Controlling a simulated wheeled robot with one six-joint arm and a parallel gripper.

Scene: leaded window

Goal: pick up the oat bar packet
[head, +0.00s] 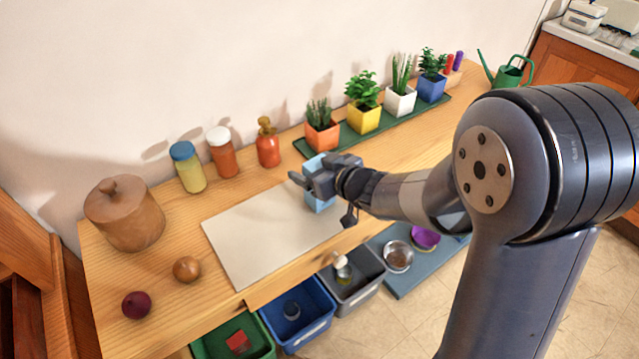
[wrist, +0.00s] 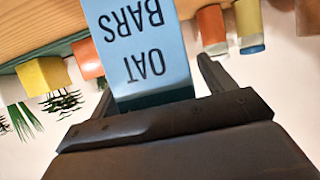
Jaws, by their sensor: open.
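The oat bar packet (head: 317,204) is a light blue upright box near the right end of the pale mat in the head view. My gripper (head: 313,176) is at its upper part and hides some of it. In the wrist view the packet (wrist: 140,45) shows its "OAT BARS" lettering upside down. My gripper (wrist: 156,85) is open there, with the packet between its two fingers. A gap shows between the packet and the right finger; contact on the left side is hard to tell.
The pale mat (head: 260,235) is otherwise bare. Several potted plants stand on a green tray (head: 380,135) behind. Jars and an orange bottle (head: 268,148) stand at the back left. A wooden pot (head: 125,215), brown ball (head: 187,269) and dark red ball (head: 136,305) are left. Bins sit below.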

